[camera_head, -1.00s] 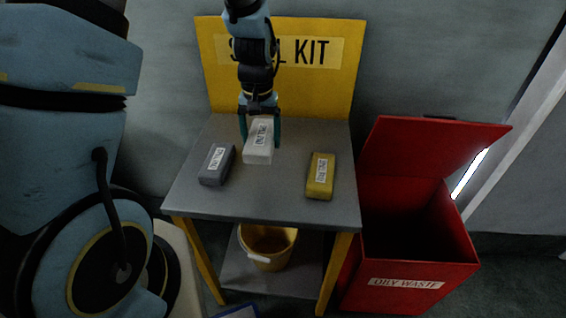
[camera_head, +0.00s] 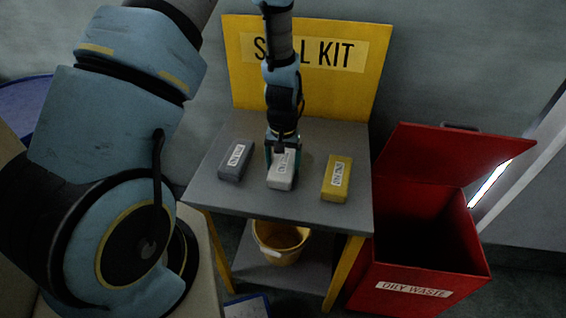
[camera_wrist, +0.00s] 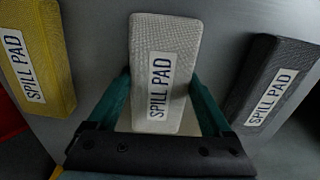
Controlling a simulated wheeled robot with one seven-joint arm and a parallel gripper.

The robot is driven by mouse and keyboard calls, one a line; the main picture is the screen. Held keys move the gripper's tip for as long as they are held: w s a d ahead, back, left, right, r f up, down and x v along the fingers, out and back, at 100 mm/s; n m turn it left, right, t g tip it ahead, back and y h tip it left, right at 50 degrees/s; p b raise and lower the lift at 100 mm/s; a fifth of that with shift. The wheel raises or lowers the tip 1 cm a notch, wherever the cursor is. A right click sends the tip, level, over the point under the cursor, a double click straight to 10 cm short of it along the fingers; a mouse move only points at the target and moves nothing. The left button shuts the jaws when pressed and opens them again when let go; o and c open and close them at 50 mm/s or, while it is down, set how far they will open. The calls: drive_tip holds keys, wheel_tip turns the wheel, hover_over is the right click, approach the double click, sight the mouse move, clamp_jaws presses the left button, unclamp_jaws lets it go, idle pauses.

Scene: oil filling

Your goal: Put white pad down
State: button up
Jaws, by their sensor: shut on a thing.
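The white pad (camera_head: 280,183) is between the fingers of my gripper (camera_head: 283,160), over the middle of the grey table top (camera_head: 225,200). In the wrist view the white pad (camera_wrist: 164,40) lies between the two green fingers (camera_wrist: 161,105), its "SPILL PAD" label readable. My gripper is shut on it. The pad looks level and at or very near the table surface; I cannot tell whether it touches.
A grey pad (camera_head: 236,160) lies left of the white pad and a yellow pad (camera_head: 336,179) lies right. A yellow "SPILL KIT" board (camera_head: 240,80) stands behind. A bucket (camera_head: 280,245) sits on the lower shelf. An open red oily waste bin (camera_head: 470,240) stands at right.

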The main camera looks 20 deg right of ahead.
sight(283, 164)
drive_tip(key=shift+f, duration=0.2)
drive_tip(key=o, duration=1.2)
drive_tip(key=shift+o, duration=0.2)
drive_tip(key=shift+r, duration=0.1)
wheel_tip(283, 164, up, 12)
drive_tip(key=b, duration=0.4)
drive_tip(key=s+a+r+n, duration=0.1)
drive_tip(key=a+r, duration=0.3)
drive_tip(key=a, duration=0.8)
drive_tip(key=s+a+r+n+t, duration=0.1)
drive_tip(key=a+r+n, duration=0.2)
drive_tip(key=a, duration=0.9)
drive_tip(key=shift+s+a+r+n+t+p, duration=0.3)
drive_tip(key=shift+s+a+r, duration=0.1)
drive_tip(key=shift+r, duration=0.25)
